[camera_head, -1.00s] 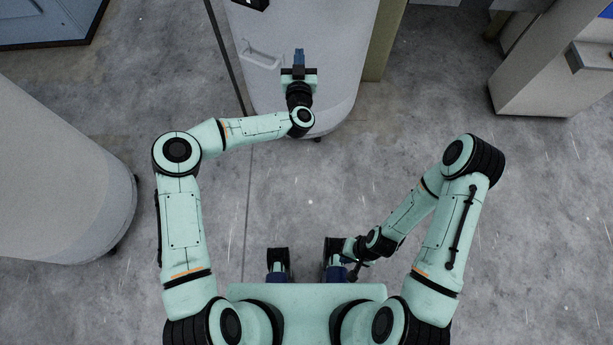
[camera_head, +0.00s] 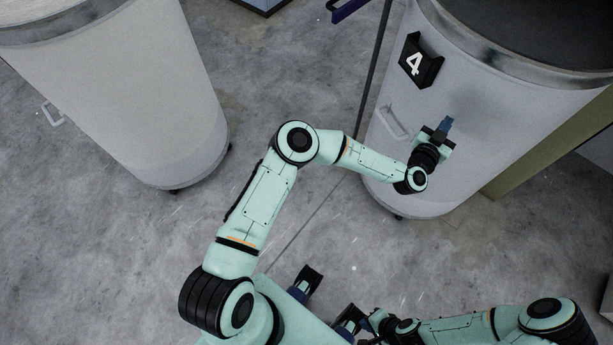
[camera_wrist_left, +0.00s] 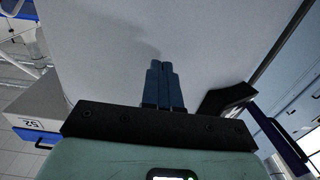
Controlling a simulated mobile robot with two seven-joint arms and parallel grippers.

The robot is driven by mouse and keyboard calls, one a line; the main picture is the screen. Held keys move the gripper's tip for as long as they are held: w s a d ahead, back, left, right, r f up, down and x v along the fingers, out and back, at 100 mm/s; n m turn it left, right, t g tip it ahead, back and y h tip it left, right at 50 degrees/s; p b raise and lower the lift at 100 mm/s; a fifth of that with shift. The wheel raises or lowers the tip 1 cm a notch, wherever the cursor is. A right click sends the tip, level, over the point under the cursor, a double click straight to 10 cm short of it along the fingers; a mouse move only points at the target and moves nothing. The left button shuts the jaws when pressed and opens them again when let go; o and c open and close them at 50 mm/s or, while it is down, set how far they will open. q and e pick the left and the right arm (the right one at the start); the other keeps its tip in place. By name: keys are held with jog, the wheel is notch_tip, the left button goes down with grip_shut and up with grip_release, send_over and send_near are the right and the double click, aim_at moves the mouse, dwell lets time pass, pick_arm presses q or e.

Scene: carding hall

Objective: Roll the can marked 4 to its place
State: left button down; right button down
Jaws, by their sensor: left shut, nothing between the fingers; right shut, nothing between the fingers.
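The can marked 4 (camera_head: 490,110) is a tall pale grey drum at the upper right of the head view, upright, with a metal rim and a dark open top. A black plate (camera_head: 421,60) with a white 4 is on its side, above a light handle (camera_head: 394,124). My left gripper (camera_head: 448,124) is shut and empty in front of the can's wall. In the left wrist view its closed fingers (camera_wrist_left: 163,85) point at the pale wall (camera_wrist_left: 180,30); I cannot tell whether they touch. My right gripper (camera_head: 364,321) is low in the head view, shut, partly hidden.
Another pale can (camera_head: 115,95) stands on casters at the upper left, with bare grey floor between the two cans. An olive panel (camera_head: 530,165) stands close beside the can marked 4 on its right. A dark line (camera_head: 372,85) crosses the floor.

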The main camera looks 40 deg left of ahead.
aim_at(449, 113)
pick_arm(q)
jog(key=shift+s+r, duration=0.1)
jog(key=shift+s, duration=0.1)
jog(key=shift+w, duration=0.15)
dwell(0.3)
jog(key=shift+w+a+r+b, duration=0.15)
jog(key=shift+w+a, duration=0.1)
jog(key=shift+w, duration=1.5)
jog(key=shift+w+a+f+b, duration=0.1)
jog(key=shift+w+a+b, duration=0.1)
jog(key=shift+w, duration=1.55)
jog(key=shift+w+a, duration=0.15)
jog(key=shift+w, duration=1.05)
jog(key=shift+w+a, duration=0.1)
jog(key=shift+w, duration=1.1)
